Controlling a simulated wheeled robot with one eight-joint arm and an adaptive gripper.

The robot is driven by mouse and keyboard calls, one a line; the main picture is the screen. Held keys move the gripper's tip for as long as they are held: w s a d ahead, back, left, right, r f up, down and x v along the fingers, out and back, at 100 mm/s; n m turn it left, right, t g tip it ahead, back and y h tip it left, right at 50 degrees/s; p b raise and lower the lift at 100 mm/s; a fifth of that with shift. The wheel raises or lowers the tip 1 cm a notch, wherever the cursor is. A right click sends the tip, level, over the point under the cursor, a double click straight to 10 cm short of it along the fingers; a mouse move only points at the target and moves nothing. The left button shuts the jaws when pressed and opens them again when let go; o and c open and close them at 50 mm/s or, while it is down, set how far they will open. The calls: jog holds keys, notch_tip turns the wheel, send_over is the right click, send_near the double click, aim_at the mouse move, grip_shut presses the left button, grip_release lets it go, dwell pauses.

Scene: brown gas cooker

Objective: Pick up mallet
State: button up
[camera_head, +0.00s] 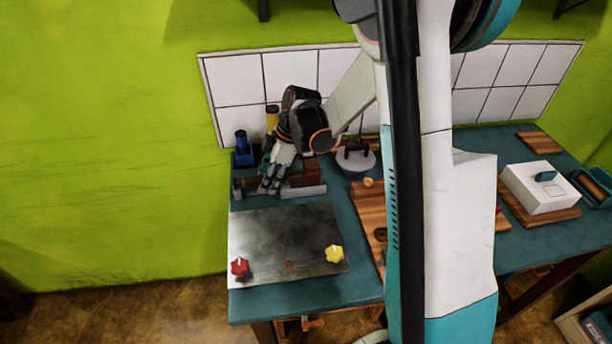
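I cannot make out a mallet for certain; my arm hides part of the table. My gripper (270,188) points down over the back left of the teal table (300,300), behind the metal plate. Its fingers are small in this view, and I cannot tell whether they are open or hold something. A reddish-brown block (312,173) shows just right of the gripper, close to a grey metal piece (303,191). I cannot tell whether the gripper touches either one.
The metal plate (285,240) carries a red knob (240,267) and a yellow knob (334,253). A blue bottle (242,142) and a yellow container (272,118) stand behind the gripper. A lidded pot (356,160) stands to the right. A white box (541,187) sits far right. A tiled wall bounds the back.

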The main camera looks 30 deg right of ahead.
grip_shut()
jog(key=shift+r, duration=0.1)
